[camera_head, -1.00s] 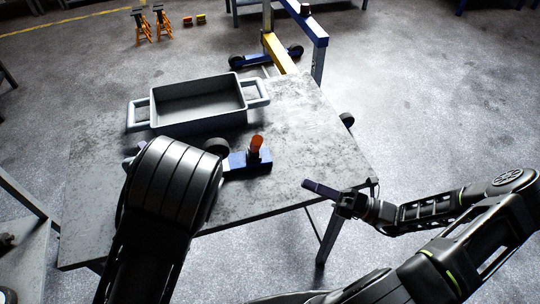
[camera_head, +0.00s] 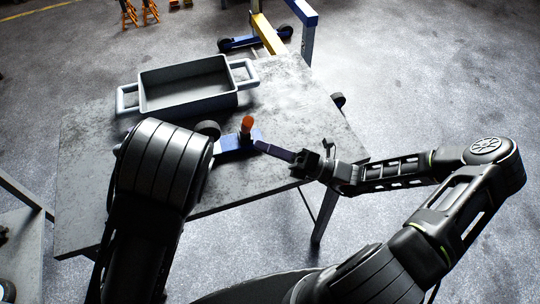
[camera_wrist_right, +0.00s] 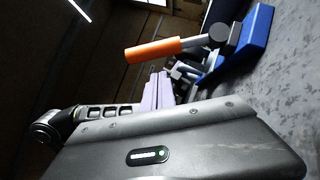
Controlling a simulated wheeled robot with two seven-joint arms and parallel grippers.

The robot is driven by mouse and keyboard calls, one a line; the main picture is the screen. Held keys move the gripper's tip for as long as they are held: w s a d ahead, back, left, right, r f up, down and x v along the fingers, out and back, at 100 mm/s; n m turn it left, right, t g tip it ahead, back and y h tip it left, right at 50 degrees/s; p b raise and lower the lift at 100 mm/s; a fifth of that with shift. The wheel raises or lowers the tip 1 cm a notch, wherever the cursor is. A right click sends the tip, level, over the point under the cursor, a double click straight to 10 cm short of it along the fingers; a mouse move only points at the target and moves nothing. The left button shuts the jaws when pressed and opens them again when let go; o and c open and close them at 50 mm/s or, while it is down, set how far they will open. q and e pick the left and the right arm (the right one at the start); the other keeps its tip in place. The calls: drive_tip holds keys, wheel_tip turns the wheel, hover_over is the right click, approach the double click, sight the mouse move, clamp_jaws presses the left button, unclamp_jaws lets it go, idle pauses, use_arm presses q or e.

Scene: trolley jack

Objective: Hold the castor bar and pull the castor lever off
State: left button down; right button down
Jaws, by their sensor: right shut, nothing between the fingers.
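The castor bar (camera_head: 230,143) is a short blue bar on the grey table, with a dark wheel (camera_head: 208,130) at its left end. The orange-handled castor lever (camera_head: 247,124) stands up from it. In the right wrist view the orange lever (camera_wrist_right: 152,50) joins a dark pivot by the blue bar (camera_wrist_right: 250,42). My right gripper (camera_head: 262,147) is shut and empty, its purple fingers pointing left close to the lever's base; I cannot tell whether they touch. My left forearm covers my left gripper and the bar's left side in the head view, so its hold is hidden.
A grey tray with two handles (camera_head: 146,97) lies on the table (camera_head: 290,97) behind the bar. A blue and yellow wheeled frame (camera_head: 268,35) stands beyond the table. The table's right side is mostly clear.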

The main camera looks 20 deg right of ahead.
drive_tip(key=shift+w+a+r, duration=0.1)
drive_tip(key=shift+w+r, duration=0.25)
drive_tip(key=shift+w, duration=0.25)
drive_tip(key=shift+w+a+r, duration=0.1)
drive_tip(key=shift+w+r, duration=0.2)
drive_tip(key=shift+w, duration=0.3)
drive_tip(key=shift+r, duration=0.1)
use_arm(q)
drive_tip(key=shift+d+f, duration=0.1)
use_arm(e)
drive_tip(key=w+r+m+g+h, duration=0.2)
drive_tip(key=w+r+m+h, duration=0.1)
drive_tip(key=w+m, duration=0.5)
drive_tip(key=shift+w+d+r+h, duration=0.4)
drive_tip(key=shift+w+h, duration=0.4)
drive_tip(key=shift+w, duration=0.5)
drive_tip(key=shift+s, duration=0.1)
